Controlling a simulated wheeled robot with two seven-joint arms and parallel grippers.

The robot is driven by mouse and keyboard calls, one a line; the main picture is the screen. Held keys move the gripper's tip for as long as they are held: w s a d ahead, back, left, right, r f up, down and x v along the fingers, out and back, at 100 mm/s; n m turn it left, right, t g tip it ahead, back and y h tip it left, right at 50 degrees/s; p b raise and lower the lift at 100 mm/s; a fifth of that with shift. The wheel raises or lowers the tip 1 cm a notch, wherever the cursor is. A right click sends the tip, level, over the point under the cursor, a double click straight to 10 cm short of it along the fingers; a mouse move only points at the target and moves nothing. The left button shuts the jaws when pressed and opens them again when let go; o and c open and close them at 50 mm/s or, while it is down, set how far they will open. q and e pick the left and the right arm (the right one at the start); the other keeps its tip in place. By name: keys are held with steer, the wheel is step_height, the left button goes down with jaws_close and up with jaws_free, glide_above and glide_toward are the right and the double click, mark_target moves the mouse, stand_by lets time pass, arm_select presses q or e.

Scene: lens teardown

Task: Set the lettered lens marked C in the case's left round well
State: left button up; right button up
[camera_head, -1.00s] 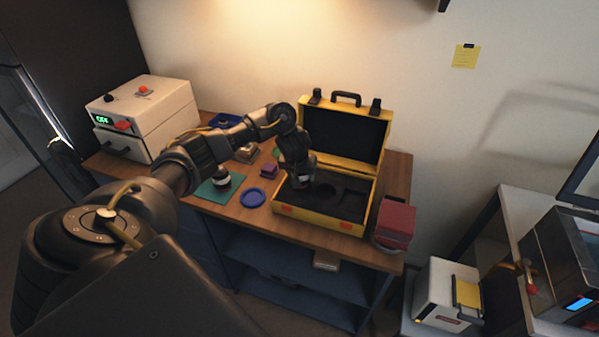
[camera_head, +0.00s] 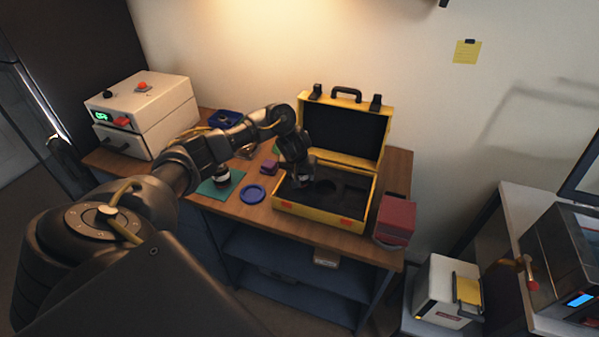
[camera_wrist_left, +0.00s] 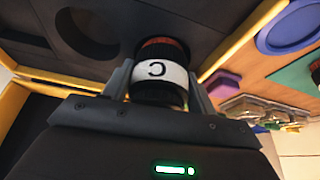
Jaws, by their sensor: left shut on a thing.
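The yellow case (camera_head: 322,225) stands open on the wooden table, its dark insert (camera_head: 345,208) facing up. My left gripper (camera_head: 304,176) is inside the case area, over the left part of the insert. It is shut on the lens marked C (camera_wrist_left: 158,75), a dark barrel with a white lettered band. The letter appears turned over in the left wrist view. A round well (camera_wrist_left: 85,32) shows beside the lens in that view. The insert directly beyond the lens is hidden, so I cannot tell whether the lens touches it. My right gripper is not in view.
A blue round dish (camera_head: 253,193) lies left of the case. Another dark lens (camera_head: 221,175) stands on a teal mat (camera_head: 212,190). A purple block (camera_head: 269,168) is nearby. A red box (camera_head: 396,220) stands at the table's right end. The open lid (camera_head: 345,130) rises behind my gripper.

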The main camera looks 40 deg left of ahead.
arm_select(q)
steer(key=shift+f, duration=0.4)
steer(key=o, duration=1.1)
steer(key=shift+o, duration=1.2)
steer(key=shift+d, duration=0.1)
steer(key=shift+s+a, duration=0.1)
steer(key=shift+a, duration=0.1)
steer(key=shift+c, duration=0.5)
